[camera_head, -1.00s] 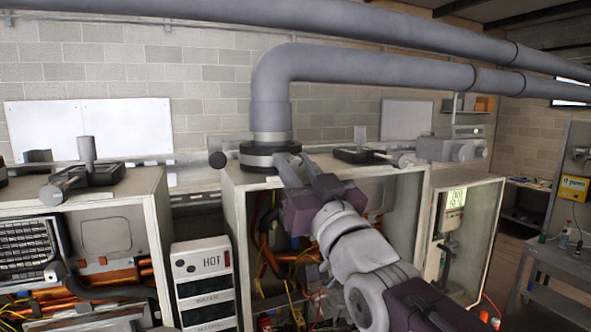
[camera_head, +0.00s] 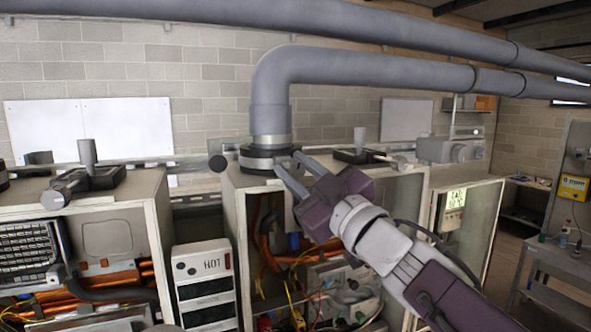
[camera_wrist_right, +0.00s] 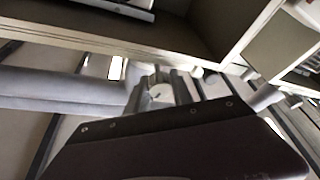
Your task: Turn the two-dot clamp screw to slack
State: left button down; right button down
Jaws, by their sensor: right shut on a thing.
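A dark clamp collar (camera_head: 268,162) with a pale band rings the foot of the grey flue pipe (camera_head: 270,105) on the middle heater cabinet. My right gripper (camera_head: 287,164) reaches in from the lower right, its two fingers at the collar's front right. In the right wrist view, a pale round screw head (camera_wrist_right: 160,92) with a small dark mark sits between the fingers, and the gripper is shut on it. The fingers hide much of the screw in the head view. I cannot make out two dots. My left gripper is not in view.
The middle cabinet (camera_head: 232,215) is open, with pipes and wires inside. Another open cabinet (camera_head: 160,225) stands at left. A large pipe crosses overhead.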

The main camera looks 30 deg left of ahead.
dwell(0.4)
jog(key=c, duration=1.1)
grip_release()
jog(key=shift+s+d, duration=0.1)
